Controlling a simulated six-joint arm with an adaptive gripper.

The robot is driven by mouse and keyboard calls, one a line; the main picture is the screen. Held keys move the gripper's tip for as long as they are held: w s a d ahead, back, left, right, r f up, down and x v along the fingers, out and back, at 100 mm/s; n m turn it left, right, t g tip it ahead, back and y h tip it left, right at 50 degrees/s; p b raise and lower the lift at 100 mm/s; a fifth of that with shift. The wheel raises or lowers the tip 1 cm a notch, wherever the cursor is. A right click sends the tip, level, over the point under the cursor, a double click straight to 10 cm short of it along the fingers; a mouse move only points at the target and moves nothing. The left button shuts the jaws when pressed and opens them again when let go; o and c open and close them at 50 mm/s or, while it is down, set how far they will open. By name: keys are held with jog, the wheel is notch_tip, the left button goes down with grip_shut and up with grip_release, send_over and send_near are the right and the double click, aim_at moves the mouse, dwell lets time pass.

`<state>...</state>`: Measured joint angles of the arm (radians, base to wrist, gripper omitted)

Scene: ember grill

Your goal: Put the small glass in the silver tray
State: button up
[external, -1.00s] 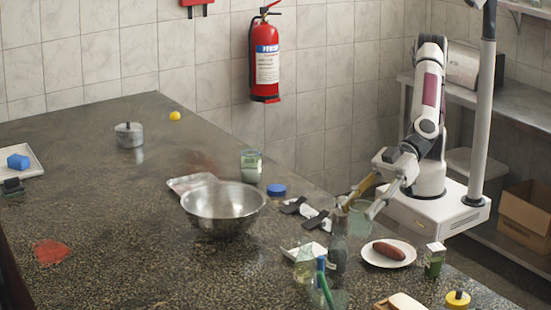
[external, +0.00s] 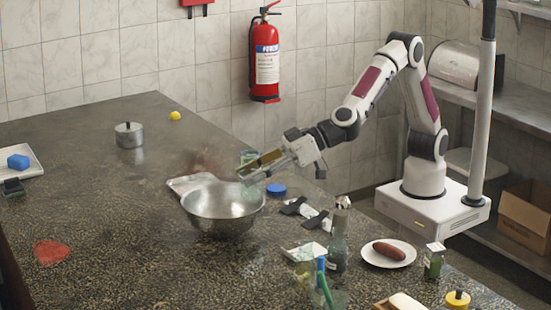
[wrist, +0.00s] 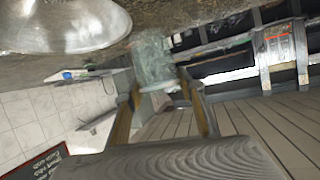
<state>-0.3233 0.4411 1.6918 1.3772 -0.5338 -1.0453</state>
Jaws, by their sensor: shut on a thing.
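My gripper (external: 258,167) is shut on the small clear glass (external: 249,178) and holds it in the air by the right rim of the steel bowl. In the wrist view the glass (wrist: 155,62) sits between the two fingers (wrist: 167,98). Its exact tilt is hard to tell. The silver tray (external: 183,183) lies flat on the counter behind and left of the bowl, left of my gripper. The bowl hides part of it.
The large steel bowl (external: 222,215) stands between my gripper and the front counter. Another glass (external: 248,156) is partly hidden behind my gripper. A blue lid (external: 276,190), a dark bottle (external: 338,245) and a plate with a sausage (external: 388,255) stand to the right.

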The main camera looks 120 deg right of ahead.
jog(key=s+d+m+g+h, duration=0.2)
jog(key=s+d+m+h, duration=0.15)
jog(key=d, duration=1.75)
jog(key=s+d+m+g+h, duration=0.2)
jog(key=d+m+g+h, duration=0.15)
jog(key=d, duration=1.65)
jog(key=shift+t, duration=0.45)
jog(key=shift+a+f, duration=0.15)
jog(key=shift+f, duration=1.15)
jog(key=shift+a+f, duration=0.1)
jog(key=shift+f, duration=1.2)
notch_tip(320, 180, down, 6)
jog(key=shift+f, duration=0.2)
jog(key=shift+f, duration=1.8)
jog(key=shift+f, duration=0.15)
